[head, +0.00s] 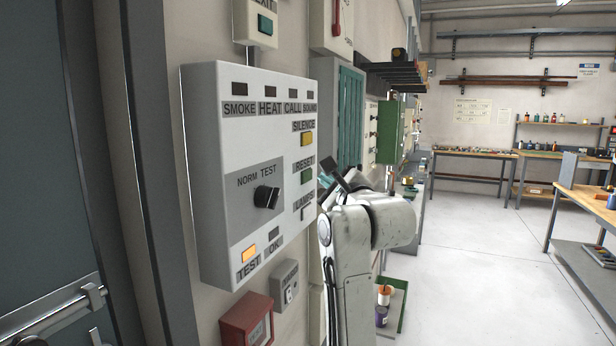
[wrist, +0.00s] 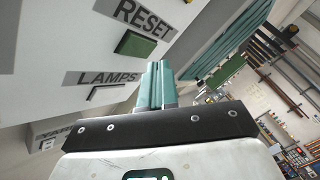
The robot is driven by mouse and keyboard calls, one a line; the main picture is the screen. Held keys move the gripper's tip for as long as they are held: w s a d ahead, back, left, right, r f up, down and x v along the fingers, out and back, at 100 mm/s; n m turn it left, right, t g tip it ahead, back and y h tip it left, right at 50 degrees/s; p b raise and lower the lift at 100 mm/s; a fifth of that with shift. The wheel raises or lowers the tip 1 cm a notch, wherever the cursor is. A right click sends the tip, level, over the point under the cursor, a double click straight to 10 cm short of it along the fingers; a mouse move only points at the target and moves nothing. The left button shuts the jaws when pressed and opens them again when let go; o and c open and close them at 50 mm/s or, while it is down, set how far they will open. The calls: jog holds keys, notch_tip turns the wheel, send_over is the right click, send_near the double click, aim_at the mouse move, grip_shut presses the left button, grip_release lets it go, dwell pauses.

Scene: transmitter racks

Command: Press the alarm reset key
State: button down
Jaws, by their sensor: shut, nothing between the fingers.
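The alarm panel (head: 222,120) is a light grey wall box. Its green reset key (head: 306,175) sits below the RESET label on the panel's right side, under the yellow silence key (head: 306,139). In the wrist view the green key (wrist: 135,43) shows up close, raised and unobstructed. My gripper (head: 324,181) is just right of the key in the head view. Its teal fingers (wrist: 155,72) are shut together and empty, below and right of the key in the wrist view. They look apart from the key; the exact gap cannot be told.
A lamps key (head: 306,211) lies below the reset key. A black rotary knob (head: 266,196) and an amber TEST lamp (head: 248,249) are to the left. A red box (head: 246,320) is below the panel. Open floor (head: 480,270) lies to the right.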

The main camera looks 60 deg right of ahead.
jog(key=shift+s+d+p, duration=0.15)
jog(key=shift+s+p, duration=0.4)
jog(key=shift+s, duration=1.6)
